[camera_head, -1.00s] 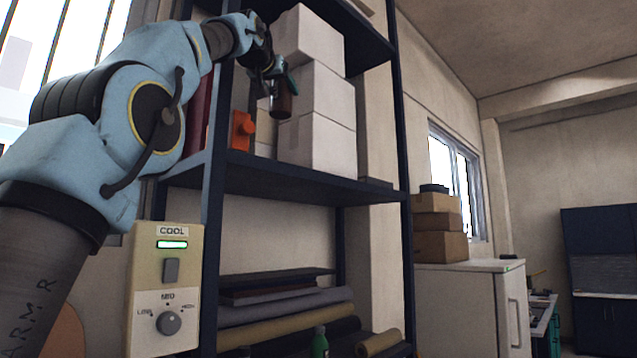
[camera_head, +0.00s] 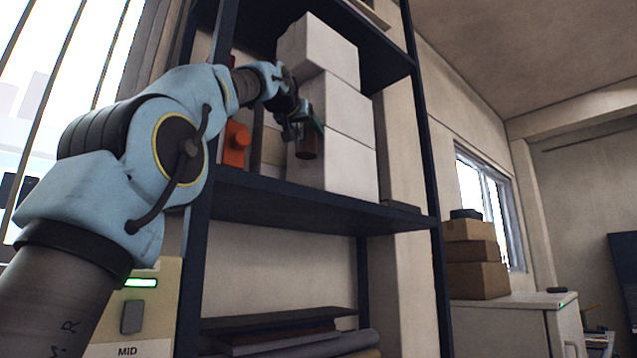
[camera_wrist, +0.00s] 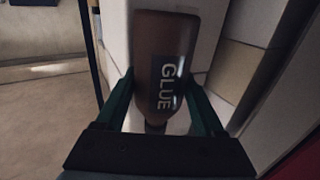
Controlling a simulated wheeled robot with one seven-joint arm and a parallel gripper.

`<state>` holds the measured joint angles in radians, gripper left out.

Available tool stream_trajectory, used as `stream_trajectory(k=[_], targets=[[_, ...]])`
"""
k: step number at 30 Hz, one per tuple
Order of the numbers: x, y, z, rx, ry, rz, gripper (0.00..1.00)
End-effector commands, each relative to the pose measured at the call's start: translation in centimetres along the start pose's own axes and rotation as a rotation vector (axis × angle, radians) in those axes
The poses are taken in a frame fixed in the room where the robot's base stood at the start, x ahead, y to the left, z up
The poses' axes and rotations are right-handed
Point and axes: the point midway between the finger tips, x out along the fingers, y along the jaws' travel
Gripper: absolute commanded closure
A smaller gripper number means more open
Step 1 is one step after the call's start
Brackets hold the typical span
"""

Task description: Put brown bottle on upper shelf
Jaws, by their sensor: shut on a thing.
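The brown bottle (camera_head: 308,143) is in my gripper (camera_head: 303,122), in front of the stacked white boxes and above the upper shelf (camera_head: 290,203). In the wrist view the bottle (camera_wrist: 160,65) has a dark label reading GLUE and sits between the two green fingers of my gripper (camera_wrist: 158,95), which are shut on it. In the head view only part of the bottle shows below the fingers. It appears held clear of the shelf board, though the exact gap is hard to judge.
White boxes (camera_head: 338,110) are stacked on the shelf right behind the bottle. An orange object (camera_head: 236,145) stands to the left, near the dark rack post (camera_head: 203,200). Bare board shows along the shelf's front. Cardboard boxes (camera_head: 473,255) sit on a white cabinet at right.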

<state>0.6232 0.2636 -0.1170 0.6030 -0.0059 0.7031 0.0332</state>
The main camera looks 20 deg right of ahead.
Motion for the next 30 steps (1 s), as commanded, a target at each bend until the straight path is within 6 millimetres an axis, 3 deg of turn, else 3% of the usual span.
stream_trajectory(k=[12,30], targets=[[0.0,0.0,5.0,0.0,-0.005,-0.001,1.0],[0.0,0.0,9.2,-0.001,-0.005,0.0,1.0]])
